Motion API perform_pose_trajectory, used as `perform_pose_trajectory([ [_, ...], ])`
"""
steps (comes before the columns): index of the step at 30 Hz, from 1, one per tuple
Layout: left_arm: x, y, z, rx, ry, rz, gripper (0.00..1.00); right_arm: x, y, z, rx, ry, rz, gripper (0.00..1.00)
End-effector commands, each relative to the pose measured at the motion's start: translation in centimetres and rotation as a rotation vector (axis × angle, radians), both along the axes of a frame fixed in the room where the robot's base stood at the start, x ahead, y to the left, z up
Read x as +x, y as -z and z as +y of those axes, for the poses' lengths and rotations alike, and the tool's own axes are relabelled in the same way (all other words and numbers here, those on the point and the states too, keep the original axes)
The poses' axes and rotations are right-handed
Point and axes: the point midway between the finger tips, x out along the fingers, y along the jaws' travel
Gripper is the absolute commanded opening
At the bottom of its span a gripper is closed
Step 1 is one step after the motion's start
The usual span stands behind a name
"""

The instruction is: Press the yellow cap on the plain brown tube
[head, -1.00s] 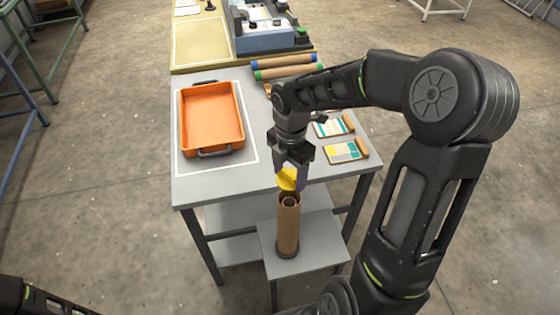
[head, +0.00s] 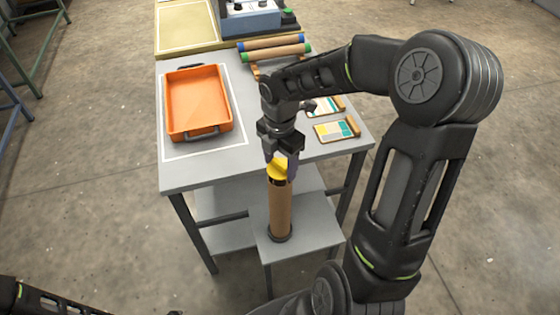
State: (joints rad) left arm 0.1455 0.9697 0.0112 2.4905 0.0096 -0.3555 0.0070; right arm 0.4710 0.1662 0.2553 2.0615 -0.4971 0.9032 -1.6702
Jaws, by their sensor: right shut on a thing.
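The plain brown tube (head: 280,210) stands upright in a dark holder on a small grey stand (head: 312,230) in front of the table. My right gripper (head: 280,168) is directly above it, pointing down, shut on the yellow cap (head: 278,170). The cap is at the tube's top end and hides the opening. I cannot tell whether it is seated or only touching. Part of the cap is hidden by the fingers. Of my left arm only a dark link shows in the lower left corner; its gripper is not in view.
An orange tray (head: 198,102) lies on the left of the grey table (head: 178,172). Several tubes with blue and green ends (head: 275,50) lie at the back. Sample cards (head: 334,131) lie on the right. A blue machine (head: 250,20) stands behind.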

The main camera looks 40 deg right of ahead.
Motion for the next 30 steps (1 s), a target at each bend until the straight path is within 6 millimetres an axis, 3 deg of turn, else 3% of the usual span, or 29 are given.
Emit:
perform_pose_trajectory([
  [7,0.2,0.9,-0.1,-0.003,0.001,-0.005,0.35,0.0,1.6,0.0,0.0,-0.001,0.001,0.22],
  [30,0.2,0.6,-0.1,-0.003,0.001,-0.005,0.35,0.0,1.7,0.0,0.001,-0.001,0.0,0.22],
])
